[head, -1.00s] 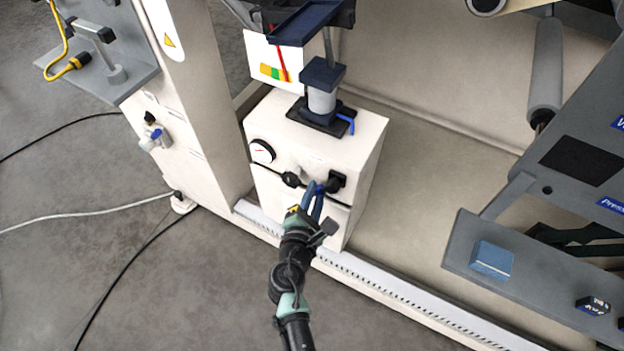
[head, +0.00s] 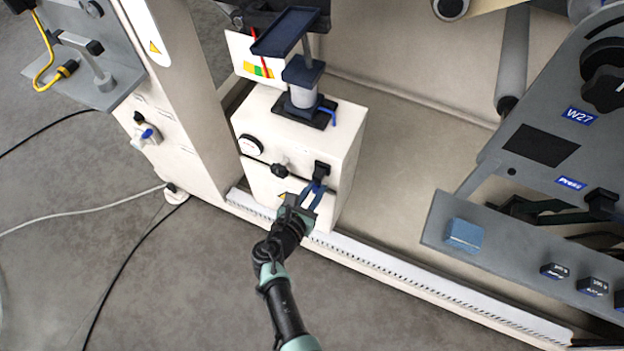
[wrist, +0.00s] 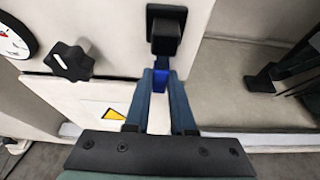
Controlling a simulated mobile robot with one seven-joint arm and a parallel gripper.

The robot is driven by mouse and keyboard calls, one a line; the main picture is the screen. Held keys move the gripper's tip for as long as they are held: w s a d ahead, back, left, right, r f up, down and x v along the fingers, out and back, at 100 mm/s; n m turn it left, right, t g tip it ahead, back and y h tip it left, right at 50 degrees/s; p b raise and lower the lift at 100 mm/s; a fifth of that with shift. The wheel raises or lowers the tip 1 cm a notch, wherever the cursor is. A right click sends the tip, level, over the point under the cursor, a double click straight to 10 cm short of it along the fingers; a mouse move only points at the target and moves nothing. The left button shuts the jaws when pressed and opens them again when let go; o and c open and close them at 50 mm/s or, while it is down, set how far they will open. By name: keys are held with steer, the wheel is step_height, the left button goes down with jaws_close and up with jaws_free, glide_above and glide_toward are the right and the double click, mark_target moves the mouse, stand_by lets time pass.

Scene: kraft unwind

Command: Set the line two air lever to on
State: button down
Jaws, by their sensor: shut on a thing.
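A blue lever (wrist: 162,76) hangs straight down below a black square valve block (wrist: 166,30) in the wrist view. The block also shows on the front of the cream cabinet in the head view (head: 321,170). My gripper (wrist: 165,82) is shut on the blue lever, with its two blue fingers on either side of it. In the head view my gripper (head: 316,186) reaches up to the cabinet just below the block, and its fingers mostly hide the lever. No label for this lever can be read.
A black knob (wrist: 72,62) and a round gauge (wrist: 14,38) sit left of the block. Another blue-handled valve (head: 147,135) is on the column at left. A grey panel (head: 520,255) stands at right. A white slotted rail (head: 380,262) runs along the floor.

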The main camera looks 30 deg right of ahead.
steer(key=shift+s, duration=0.15)
stand_by(0.4)
steer(key=c, duration=0.8)
jaws_free()
steer(key=shift+o, duration=0.2)
steer(key=shift+s+a+r+p, duration=0.15)
steer(key=shift+a+r+p, duration=0.15)
steer(key=shift+p, duration=0.1)
steer(key=p+v, duration=0.4)
steer(key=v, duration=0.8)
steer(key=shift+f, duration=0.2)
